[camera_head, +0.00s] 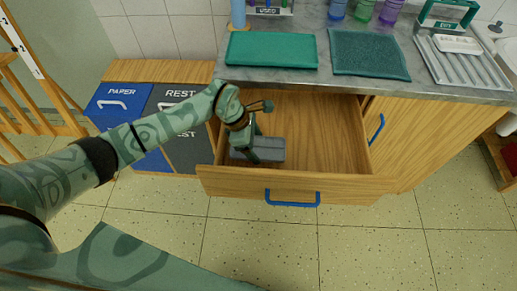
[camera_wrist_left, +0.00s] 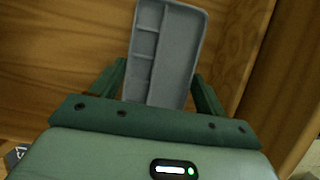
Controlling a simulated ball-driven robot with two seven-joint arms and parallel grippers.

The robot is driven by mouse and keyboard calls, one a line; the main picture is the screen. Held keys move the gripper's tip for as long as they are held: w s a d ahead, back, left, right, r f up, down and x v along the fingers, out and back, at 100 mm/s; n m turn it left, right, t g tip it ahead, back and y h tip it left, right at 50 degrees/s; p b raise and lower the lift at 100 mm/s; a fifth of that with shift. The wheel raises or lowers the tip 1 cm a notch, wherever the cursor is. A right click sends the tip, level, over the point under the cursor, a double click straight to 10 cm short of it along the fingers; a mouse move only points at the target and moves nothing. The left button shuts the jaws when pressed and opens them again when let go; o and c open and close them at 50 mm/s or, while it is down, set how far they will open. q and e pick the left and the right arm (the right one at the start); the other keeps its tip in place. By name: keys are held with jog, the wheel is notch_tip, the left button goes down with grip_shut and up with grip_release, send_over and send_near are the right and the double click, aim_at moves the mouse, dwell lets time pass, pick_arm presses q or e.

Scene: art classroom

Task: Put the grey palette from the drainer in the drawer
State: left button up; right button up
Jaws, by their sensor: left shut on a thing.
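The grey palette (camera_head: 270,149) is inside the open wooden drawer (camera_head: 335,186), near its left front corner. My left gripper (camera_head: 255,135) reaches down into the drawer and is shut on the palette. In the left wrist view, the palette (camera_wrist_left: 165,50), with small compartments along one side, extends out between the two green fingers (camera_wrist_left: 160,88). I cannot tell whether the palette touches the drawer bottom. The ribbed drainer (camera_head: 455,70) is on the counter at the right, with a white item (camera_head: 457,44) on it. My right gripper is out of view.
The drawer's middle and right are bare. The grey counter (camera_head: 320,78) overhangs its back, holding a green mat (camera_head: 272,49), a darker teal mat (camera_head: 368,54) and several bottles. Blue paper (camera_head: 116,104) and dark rest (camera_head: 186,148) bins are left of the drawer.

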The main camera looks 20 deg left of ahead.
aim_at(255, 149)
pick_arm(q)
notch_tip(255, 149, down, 4)
jog(key=shift+s+r+b, duration=0.1)
jog(key=shift+r+b, duration=0.05)
jog(key=shift+b, duration=0.45)
jog(key=o, duration=1)
jog(key=p+v, duration=0.4)
jog(key=v, duration=0.7)
jog(key=shift+d+r, duration=0.1)
jog(key=shift+r+p, duration=0.3)
jog(key=shift+r, duration=0.1)
